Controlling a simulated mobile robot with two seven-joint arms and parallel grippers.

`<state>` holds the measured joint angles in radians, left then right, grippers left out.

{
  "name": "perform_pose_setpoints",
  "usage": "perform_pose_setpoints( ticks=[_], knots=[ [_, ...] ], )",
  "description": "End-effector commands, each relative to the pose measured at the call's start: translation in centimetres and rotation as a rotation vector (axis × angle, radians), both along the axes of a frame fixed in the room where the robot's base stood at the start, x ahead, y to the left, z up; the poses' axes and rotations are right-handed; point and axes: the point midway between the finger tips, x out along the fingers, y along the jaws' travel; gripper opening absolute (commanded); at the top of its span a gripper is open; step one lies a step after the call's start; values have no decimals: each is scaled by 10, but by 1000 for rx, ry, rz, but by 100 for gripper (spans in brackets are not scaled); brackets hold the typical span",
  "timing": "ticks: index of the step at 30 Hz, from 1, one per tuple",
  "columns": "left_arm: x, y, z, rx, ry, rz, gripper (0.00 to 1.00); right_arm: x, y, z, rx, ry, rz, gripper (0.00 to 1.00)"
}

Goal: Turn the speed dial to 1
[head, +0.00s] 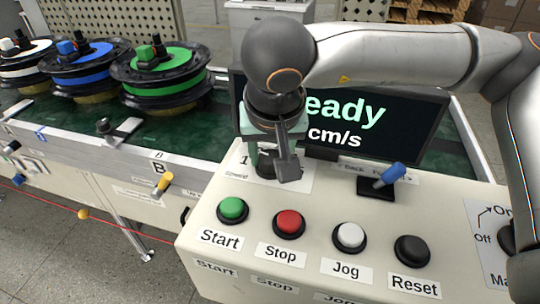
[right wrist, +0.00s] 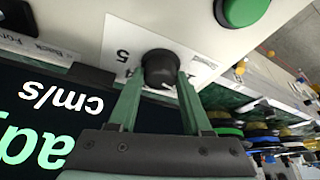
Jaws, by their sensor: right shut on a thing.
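The speed dial (right wrist: 160,66) is a black knob on a white label plate with numbers around it. "1" and "Speed" show beside it in the head view, and "5" and what may be "4" show in the right wrist view. My right gripper (head: 270,160) reaches down over the dial from above. In the right wrist view its two green fingers (right wrist: 158,78) stand on either side of the knob and are shut on it. In the head view the gripper mostly hides the dial, and I cannot read its setting. My left gripper is not in view.
A display (head: 390,125) reading "eady" and "cm/s" stands behind the dial. The panel has a green Start button (head: 232,209), red Stop button (head: 289,223), white Jog button (head: 349,236), black Reset button (head: 411,251) and blue lever (head: 391,174). Spools (head: 165,75) stand on the conveyor at left.

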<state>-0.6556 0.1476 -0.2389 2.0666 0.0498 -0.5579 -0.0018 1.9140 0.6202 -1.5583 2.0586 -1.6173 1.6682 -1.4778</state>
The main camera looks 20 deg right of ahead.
Motion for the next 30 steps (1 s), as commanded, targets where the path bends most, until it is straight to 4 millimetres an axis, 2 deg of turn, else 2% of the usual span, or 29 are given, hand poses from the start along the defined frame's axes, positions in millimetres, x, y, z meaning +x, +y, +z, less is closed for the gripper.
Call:
perform_pose_setpoints(
  ticks=[8,21,22,29,30],
  knots=[
    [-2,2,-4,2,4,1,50,-1,0,-1,-1,3,74,0],
    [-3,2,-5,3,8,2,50,-1,0,-1,-1,4,84,0],
    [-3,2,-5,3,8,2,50,-1,0,-1,-1,4,84,52],
    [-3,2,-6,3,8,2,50,-1,0,0,-1,3,82,78],
    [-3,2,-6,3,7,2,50,-1,0,0,-1,3,82,79]
  ],
)
